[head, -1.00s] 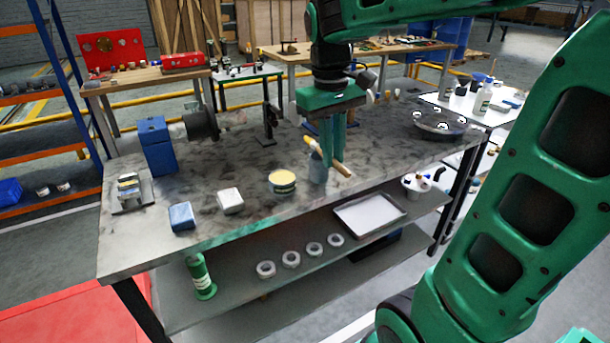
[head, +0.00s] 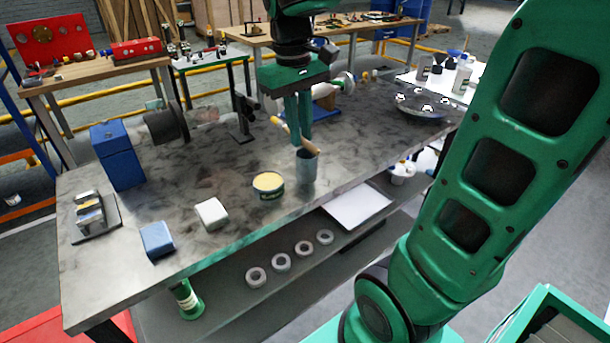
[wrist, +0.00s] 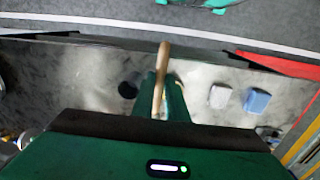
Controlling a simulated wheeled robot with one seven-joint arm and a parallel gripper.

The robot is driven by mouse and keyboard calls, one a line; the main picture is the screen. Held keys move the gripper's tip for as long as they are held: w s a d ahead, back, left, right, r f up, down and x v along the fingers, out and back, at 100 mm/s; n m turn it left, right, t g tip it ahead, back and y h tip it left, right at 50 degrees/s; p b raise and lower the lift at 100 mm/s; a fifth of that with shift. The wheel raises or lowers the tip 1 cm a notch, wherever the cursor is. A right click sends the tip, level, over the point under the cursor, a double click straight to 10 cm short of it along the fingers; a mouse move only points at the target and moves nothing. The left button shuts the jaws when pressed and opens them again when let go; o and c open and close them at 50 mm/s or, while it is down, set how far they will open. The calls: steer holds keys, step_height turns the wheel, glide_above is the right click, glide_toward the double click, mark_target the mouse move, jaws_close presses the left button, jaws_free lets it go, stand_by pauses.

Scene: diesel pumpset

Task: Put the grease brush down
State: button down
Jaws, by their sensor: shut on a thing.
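The grease brush (head: 310,147) has a wooden handle and a pale end. My gripper (head: 302,140) is shut on it and holds it tilted above the workbench (head: 220,170). The pale end points up-left and the wooden end down-right in the head view. The wooden end overlaps the top of a grey-blue cup (head: 307,170); I cannot tell whether they touch. In the wrist view the brush handle (wrist: 161,68) sticks out between the fingers of my gripper (wrist: 161,95). A tin of yellow grease (head: 269,186) stands left of the cup.
A white block (head: 211,214) and a blue block (head: 157,241) lie near the bench's front edge.

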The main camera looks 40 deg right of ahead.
steer(key=w+d+f, duration=0.2)
steer(key=d, duration=0.1)
steer(key=w+d+f, duration=0.2)
steer(key=d, duration=0.1)
steer(key=w+d+f, duration=0.3)
steer(key=shift+w, duration=0.1)
steer(key=shift+f, duration=2.3)
steer(key=c, duration=1.8)
jaws_free()
steer(key=shift+o, duration=0.2)
step_height(320, 180, up, 13)
steer(key=a, duration=0.1)
steer(key=shift+f, duration=0.2)
steer(key=s+f+m, duration=0.2)
steer(key=s+f, duration=0.1)
steer(key=s, duration=0.9)
steer(key=shift+d+f+m, duration=0.35)
steer(key=shift+d+m, duration=0.05)
steer(key=shift+o, duration=0.5)
steer(key=s+a+f+m, duration=0.1)
steer(key=s+f, duration=0.2)
steer(key=s, duration=0.3)
steer(key=s+a+f+m+y, duration=0.1)
steer(key=s+f+m, duration=0.1)
steer(key=s+f, duration=0.2)
steer(key=s, duration=0.3)
steer(key=shift+s+f+m, duration=0.25)
steer(key=shift+m, duration=0.05)
